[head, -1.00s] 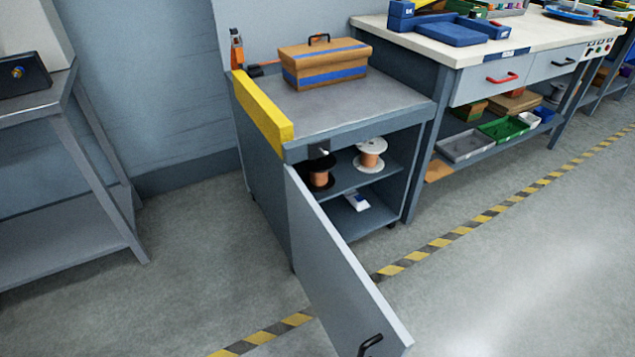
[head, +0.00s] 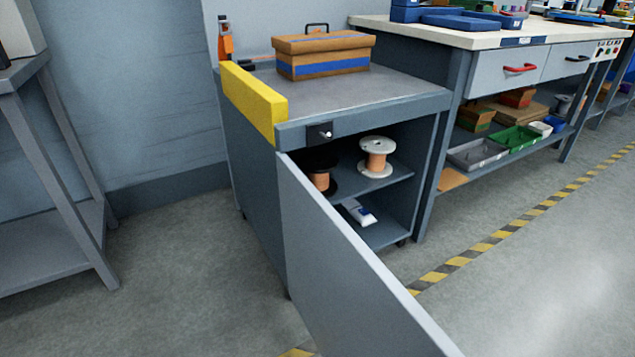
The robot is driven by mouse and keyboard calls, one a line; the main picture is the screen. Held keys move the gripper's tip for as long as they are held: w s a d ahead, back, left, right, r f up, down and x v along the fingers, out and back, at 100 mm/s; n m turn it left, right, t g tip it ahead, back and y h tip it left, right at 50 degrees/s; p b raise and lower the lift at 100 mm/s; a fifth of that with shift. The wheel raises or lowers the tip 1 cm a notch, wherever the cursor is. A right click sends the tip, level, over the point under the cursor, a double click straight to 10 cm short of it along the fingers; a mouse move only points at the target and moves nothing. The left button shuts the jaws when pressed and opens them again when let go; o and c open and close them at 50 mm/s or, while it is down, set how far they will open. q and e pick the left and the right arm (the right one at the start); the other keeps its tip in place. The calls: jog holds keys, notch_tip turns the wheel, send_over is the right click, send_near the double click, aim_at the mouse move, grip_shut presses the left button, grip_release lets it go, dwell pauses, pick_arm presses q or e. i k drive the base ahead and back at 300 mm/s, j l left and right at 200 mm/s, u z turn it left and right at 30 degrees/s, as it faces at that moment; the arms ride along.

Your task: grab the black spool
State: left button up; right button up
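The black spool (head: 320,181), wound with copper-coloured wire, stands on the upper shelf inside the grey cabinet (head: 262,205). Its left part is hidden behind the open cabinet door (head: 345,265), and its top is in shadow under the cabinet's front rail. A white spool (head: 377,157) with similar wire stands to its right on the same shelf, apart from it. Neither of my grippers shows in the head view.
The door stands open toward me, in front of the cabinet's left side. A wooden box (head: 322,55) and a yellow bar (head: 252,100) are on top. A white-and-blue item (head: 359,212) lies on the lower shelf. A workbench (head: 480,38) stands right; floor at right is clear.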

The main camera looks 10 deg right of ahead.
aim_at(319, 164)
jog(key=i+j, duration=0.15)
jog(key=i, duration=0.35)
jog(key=i+j, duration=0.15)
jog(key=i, duration=0.35)
jog(key=i+j, duration=0.15)
jog(key=i, duration=0.3)
jog(key=i+j, duration=0.1)
jog(key=i, duration=0.4)
